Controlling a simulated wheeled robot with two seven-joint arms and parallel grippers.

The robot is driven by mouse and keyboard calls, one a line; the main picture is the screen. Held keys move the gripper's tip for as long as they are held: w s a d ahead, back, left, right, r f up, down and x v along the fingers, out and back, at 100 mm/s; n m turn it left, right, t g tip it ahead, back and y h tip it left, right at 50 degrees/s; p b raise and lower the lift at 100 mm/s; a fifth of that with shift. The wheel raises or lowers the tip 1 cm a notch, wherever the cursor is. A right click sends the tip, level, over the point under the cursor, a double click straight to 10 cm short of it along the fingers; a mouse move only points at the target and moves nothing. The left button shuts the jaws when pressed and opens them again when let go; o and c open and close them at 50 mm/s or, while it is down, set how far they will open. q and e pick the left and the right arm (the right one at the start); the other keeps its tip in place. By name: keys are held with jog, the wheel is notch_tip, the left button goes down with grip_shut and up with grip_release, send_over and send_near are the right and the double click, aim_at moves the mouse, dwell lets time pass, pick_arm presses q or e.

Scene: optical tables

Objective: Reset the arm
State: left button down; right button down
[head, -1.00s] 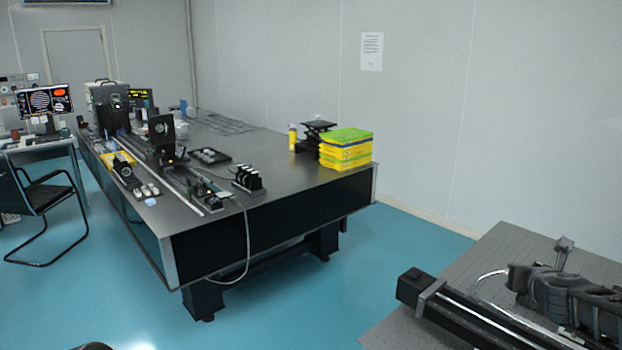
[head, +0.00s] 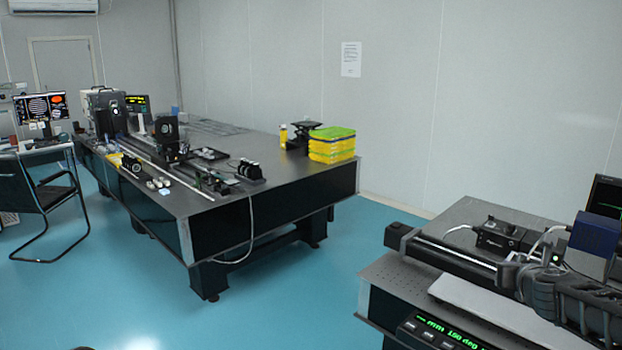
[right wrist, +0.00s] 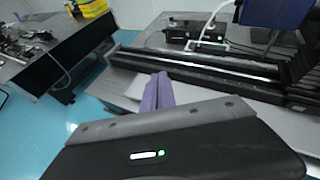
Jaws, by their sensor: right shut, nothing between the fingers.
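My right gripper (right wrist: 157,92) shows in the right wrist view as two purple-grey fingers pressed together with nothing between them. They point toward the long black rail (right wrist: 210,75) on the near optical table, and I cannot tell how far they are above it. In the head view part of my right arm (head: 590,308) shows as dark links at the lower right, over that table; its fingers cannot be made out there. My left gripper is not in view.
The near optical table (head: 385,285) holds a long black rail (head: 450,255), a black box (head: 497,237) and a green-lit display (head: 440,335). A larger optical table (head: 270,205) with yellow boxes (head: 332,150) stands beyond. Blue floor (head: 300,310) lies open between them.

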jog(key=s+a+f+n+g+y, duration=0.2)
jog(key=s+a+f+n, duration=0.1)
jog(key=a+f+n, duration=0.55)
jog(key=s+a+f+n+g+y, duration=0.15)
jog(key=s+a+f+n, duration=0.3)
jog(key=f+n, duration=0.75)
jog(key=s+a+f+n+g+y, duration=0.25)
jog(key=a+f+n, duration=0.45)
jog(key=f, duration=0.6)
jog(key=s+a+f+n+g+y, duration=0.1)
jog(key=s+a+f+n+g, duration=0.1)
jog(key=s+a, duration=0.4)
jog(key=s+a+f+n+g, duration=0.2)
jog(key=s+a+f+n, duration=0.2)
jog(key=s+a+f, duration=0.3)
jog(key=s+a+f+n+g+y, duration=0.1)
jog(key=s+a+f, duration=0.4)
jog(key=s, duration=0.8)
jog(key=a+n+g, duration=0.1)
jog(key=n, duration=0.1)
jog(key=shift+s+a+n+y, duration=0.2)
jog(key=shift+s+n+y, duration=0.05)
jog(key=shift+n+y, duration=0.1)
jog(key=shift+d+f, duration=0.1)
jog(key=shift+d, duration=0.05)
